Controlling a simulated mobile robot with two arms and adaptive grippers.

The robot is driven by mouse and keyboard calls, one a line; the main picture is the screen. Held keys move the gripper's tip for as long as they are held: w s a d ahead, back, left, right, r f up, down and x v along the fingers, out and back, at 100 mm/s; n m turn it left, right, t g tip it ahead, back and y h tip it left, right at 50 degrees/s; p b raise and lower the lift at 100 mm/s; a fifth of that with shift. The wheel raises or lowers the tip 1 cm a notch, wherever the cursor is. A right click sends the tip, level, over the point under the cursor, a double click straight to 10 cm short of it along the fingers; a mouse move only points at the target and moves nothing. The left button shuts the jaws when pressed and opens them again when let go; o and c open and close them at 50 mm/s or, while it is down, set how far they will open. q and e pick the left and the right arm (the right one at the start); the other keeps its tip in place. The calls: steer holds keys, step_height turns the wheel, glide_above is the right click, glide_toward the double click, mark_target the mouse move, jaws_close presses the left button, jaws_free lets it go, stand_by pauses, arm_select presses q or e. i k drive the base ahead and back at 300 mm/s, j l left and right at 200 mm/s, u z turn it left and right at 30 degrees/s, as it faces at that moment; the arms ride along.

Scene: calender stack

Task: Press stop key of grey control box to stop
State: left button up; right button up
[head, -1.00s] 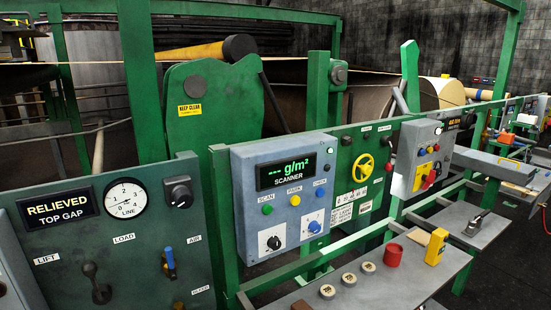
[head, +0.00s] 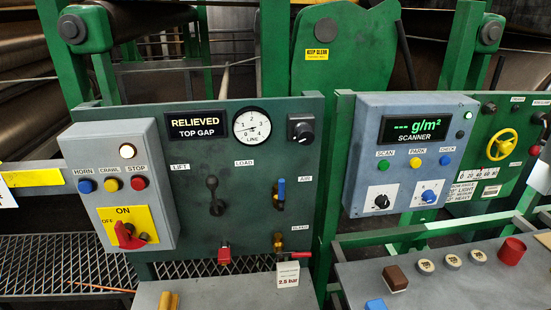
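A grey control box (head: 160,190) is mounted at the left end of the green panel. Its red STOP key (head: 138,183) is the right one of three buttons in a row. The yellow CRAWL key (head: 111,185) and the blue HORN key (head: 86,186) are to its left. A round lamp (head: 127,151) glows pale above the keys. A red rotary switch (head: 129,236) sits on a yellow ON/OFF plate below. Neither of my grippers shows in the head view.
The green panel (head: 225,170) carries a RELIEVED display, a LINE gauge and levers. A scanner box (head: 410,150) is on the right. A grey shelf (head: 450,285) below it holds a red cup (head: 511,251) and several small items. Metal grating (head: 60,265) lies at lower left.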

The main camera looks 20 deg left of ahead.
mark_target(138, 184)
steer(key=u, duration=1.8)
